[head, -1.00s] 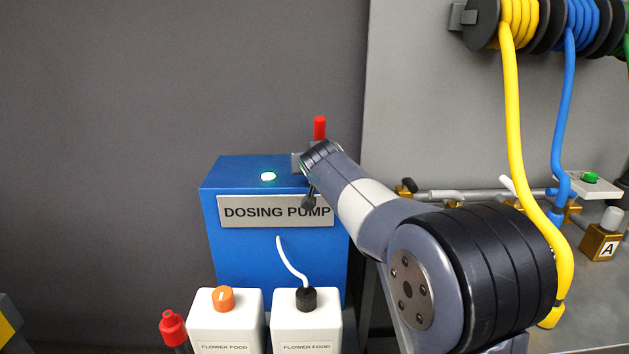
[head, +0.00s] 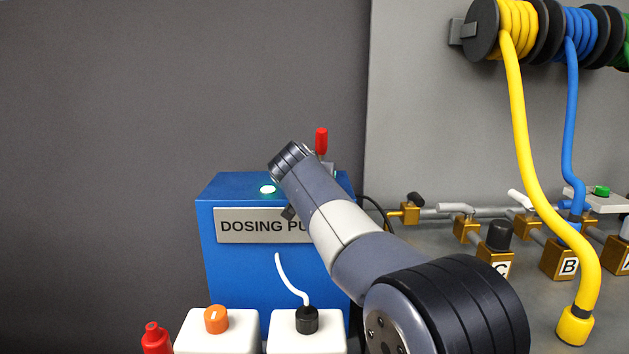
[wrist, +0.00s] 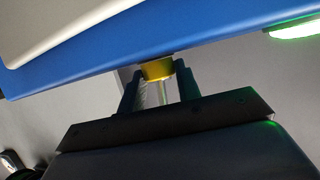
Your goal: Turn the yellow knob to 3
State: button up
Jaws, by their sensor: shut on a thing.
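The blue dosing pump (head: 235,260) stands left of centre in the head view, with a lit green-white lamp (head: 268,189) on top. In the wrist view the yellow knob (wrist: 157,69) sits at the edge of the blue housing (wrist: 220,40). My gripper (wrist: 159,80) is shut on the knob, one dark finger on each side of it. In the head view my arm covers the right part of the pump's nameplate; the knob and my fingers are hidden there. No dial numbers show, so the knob's setting cannot be read.
A red-handled part (head: 321,140) stands behind my arm. Two white bottles, one with an orange cap (head: 216,319) and one with a black cap (head: 307,319), stand in front of the pump. Brass valves (head: 497,262) and a hanging yellow hose (head: 527,170) are on the right.

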jog(key=shift+f+m+h, duration=0.25)
jog(key=shift+m+h, duration=0.15)
jog(key=o, duration=0.5)
jog(key=shift+s, duration=0.1)
jog(key=shift+o, duration=1)
jog(key=shift+a+r, duration=0.1)
jog(key=shift+r, duration=0.05)
jog(key=v, duration=1.1)
jog(key=x, duration=1.1)
jog(key=shift+r, duration=0.15)
